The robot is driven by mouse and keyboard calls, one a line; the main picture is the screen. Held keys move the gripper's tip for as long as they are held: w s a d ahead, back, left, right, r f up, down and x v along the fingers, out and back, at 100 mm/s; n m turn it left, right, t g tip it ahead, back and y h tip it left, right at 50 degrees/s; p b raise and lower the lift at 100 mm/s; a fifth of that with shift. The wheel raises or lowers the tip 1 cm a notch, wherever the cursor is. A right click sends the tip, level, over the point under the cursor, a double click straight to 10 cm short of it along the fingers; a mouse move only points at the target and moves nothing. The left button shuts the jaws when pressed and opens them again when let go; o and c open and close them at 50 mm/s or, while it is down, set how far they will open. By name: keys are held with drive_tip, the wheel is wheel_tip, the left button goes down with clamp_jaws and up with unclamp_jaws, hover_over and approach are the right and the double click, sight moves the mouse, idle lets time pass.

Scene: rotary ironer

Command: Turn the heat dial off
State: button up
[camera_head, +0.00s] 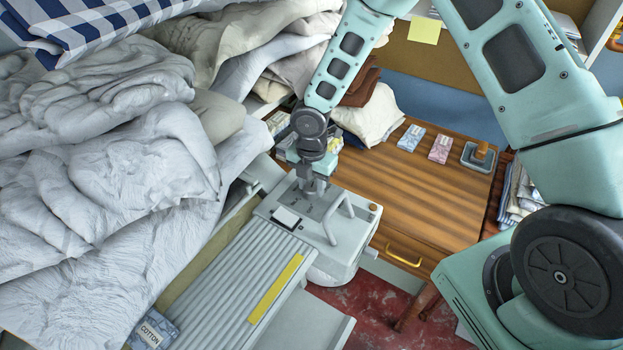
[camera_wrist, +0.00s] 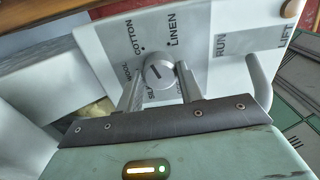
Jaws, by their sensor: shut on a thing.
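The heat dial (camera_wrist: 158,71) is a round grey knob with a dark line across its face, on the white control panel of the ironer (camera_head: 350,228). The words COTTON, LINEN and WOOL are printed around it, with small dots near COTTON and LINEN. Where the dark line points is hard to tell. My gripper (camera_wrist: 160,82) has one finger on each side of the dial and is shut on it. In the head view my gripper (camera_head: 311,188) reaches down onto the panel and hides the dial.
A grey bar handle (camera_head: 338,222) stands beside my gripper, near the RUN and LIFT markings (camera_wrist: 250,40). The ribbed ironer bed with a yellow strip (camera_head: 275,289) lies in front. Crumpled white linen (camera_head: 110,190) fills the left. A wooden table (camera_head: 425,185) stands behind right.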

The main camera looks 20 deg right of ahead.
sight(313, 187)
drive_tip(key=shift+d+n+p, duration=0.1)
drive_tip(key=shift+n+p, duration=0.4)
drive_tip(key=shift+n, duration=0.6)
drive_tip(key=o, duration=1)
wheel_tip(313, 187, up, 12)
drive_tip(key=shift+b, duration=0.45)
drive_tip(key=shift+d, duration=0.1)
